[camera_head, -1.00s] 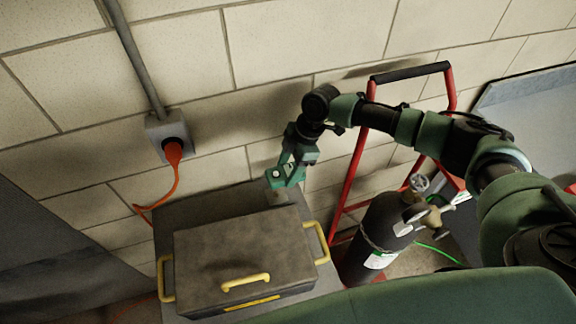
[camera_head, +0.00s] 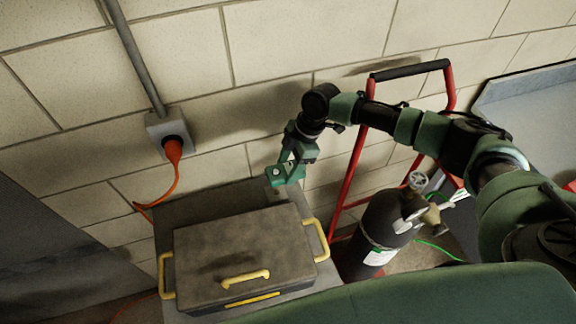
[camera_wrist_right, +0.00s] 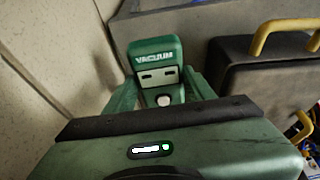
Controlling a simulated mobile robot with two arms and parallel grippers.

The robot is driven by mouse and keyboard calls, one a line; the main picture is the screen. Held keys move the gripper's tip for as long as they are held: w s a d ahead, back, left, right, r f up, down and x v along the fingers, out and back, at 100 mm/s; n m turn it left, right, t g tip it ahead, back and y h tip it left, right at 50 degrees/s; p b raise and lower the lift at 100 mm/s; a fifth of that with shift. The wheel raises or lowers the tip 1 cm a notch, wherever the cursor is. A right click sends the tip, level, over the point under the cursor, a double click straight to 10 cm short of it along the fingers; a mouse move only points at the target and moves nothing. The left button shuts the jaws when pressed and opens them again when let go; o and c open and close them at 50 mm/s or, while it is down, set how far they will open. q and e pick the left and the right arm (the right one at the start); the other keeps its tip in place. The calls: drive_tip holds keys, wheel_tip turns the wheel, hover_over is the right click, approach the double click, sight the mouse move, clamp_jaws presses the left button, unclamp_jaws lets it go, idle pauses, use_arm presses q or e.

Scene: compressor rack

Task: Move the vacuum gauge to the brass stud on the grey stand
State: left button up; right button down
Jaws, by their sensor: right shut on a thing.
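My right gripper (camera_head: 288,172) is near the wall, above the far edge of the grey stand (camera_head: 185,210), behind the toolbox. In the right wrist view, the green vacuum gauge (camera_wrist_right: 155,60), with "VACUUM" lettering and a pale face with two dark slots, sits between the fingers of my right gripper (camera_wrist_right: 162,95), which is shut on it. The gauge is hard to make out in the head view. The brass stud is not visible in either view. My left gripper is not in view.
A dark grey toolbox (camera_head: 240,250) with yellow handles covers most of the stand top. A red hand truck (camera_head: 352,180) and a black gas cylinder (camera_head: 383,232) stand to the right. A wall socket (camera_head: 168,130) has an orange plug and cable (camera_head: 174,165).

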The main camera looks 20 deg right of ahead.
drive_tip(key=shift+f+b, duration=0.95)
drive_tip(key=shift+f, duration=0.45)
drive_tip(key=shift+f, duration=0.55)
drive_tip(key=shift+f+b, duration=0.15)
drive_tip(key=shift+b, duration=0.2)
drive_tip(key=shift+c, duration=1)
unclamp_jaws()
